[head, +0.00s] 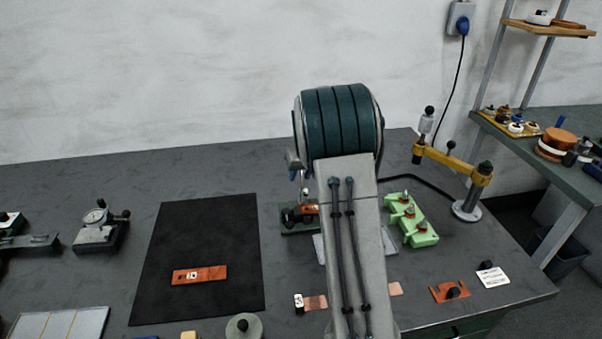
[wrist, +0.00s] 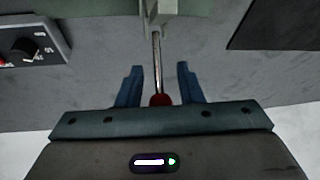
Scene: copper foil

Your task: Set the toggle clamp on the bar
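In the wrist view a thin metal lever (wrist: 156,60) with a red ball knob (wrist: 160,100) runs down from a pale grey-green bracket (wrist: 158,18), which looks like part of the toggle clamp. My gripper (wrist: 160,80) has its two blue fingers apart, one on each side of the lever, with the knob between them near their base. Gaps show beside the lever. In the head view my arm hides most of the gripper. A dark green fixture (head: 290,228) with an orange copper piece (head: 311,209) and black parts stands below it, partly hidden. I cannot make out the bar clearly.
A black mat (head: 170,245) with a copper strip (head: 212,273) lies left of my arm. A light green block fixture (head: 419,232) and a yellow jointed arm on a post (head: 467,205) stand to the right.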

